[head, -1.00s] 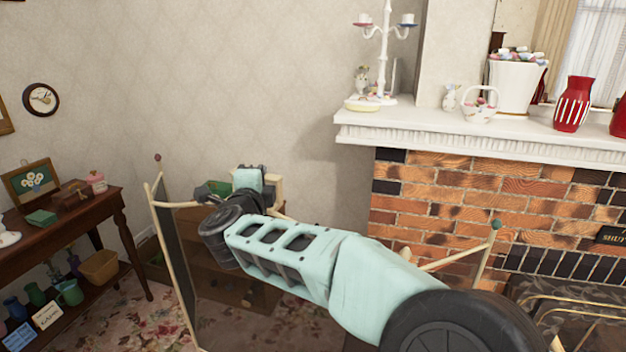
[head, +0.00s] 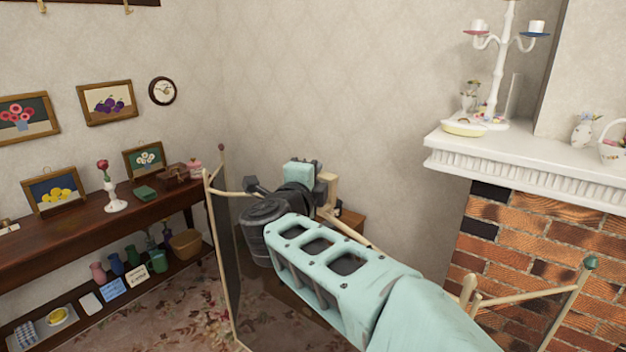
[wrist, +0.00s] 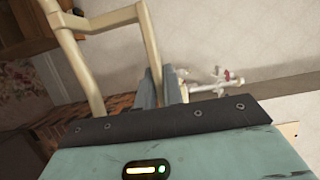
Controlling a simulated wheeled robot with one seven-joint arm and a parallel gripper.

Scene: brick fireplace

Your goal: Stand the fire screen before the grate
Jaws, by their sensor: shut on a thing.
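The fire screen (head: 227,262) has a cream frame and dark see-through panels, with a red knob at its left end and a green knob at its right end. It stands upright around my arm in the head view, and my arm hides much of its middle. My gripper (head: 326,190) is shut on the cream top rail or handle of the screen. In the wrist view the fingers of my gripper (wrist: 160,88) close around a cream bar of the fire screen (wrist: 85,75). The grate is out of view; only the brick fireplace front (head: 520,250) shows at right.
A dark wooden side table (head: 150,207) with pictures, a rose vase and a lower shelf of pots stands at left, near the screen's left end. The white mantel (head: 530,165) holds a candelabra (head: 495,70). Flowered carpet (head: 180,305) lies open between.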

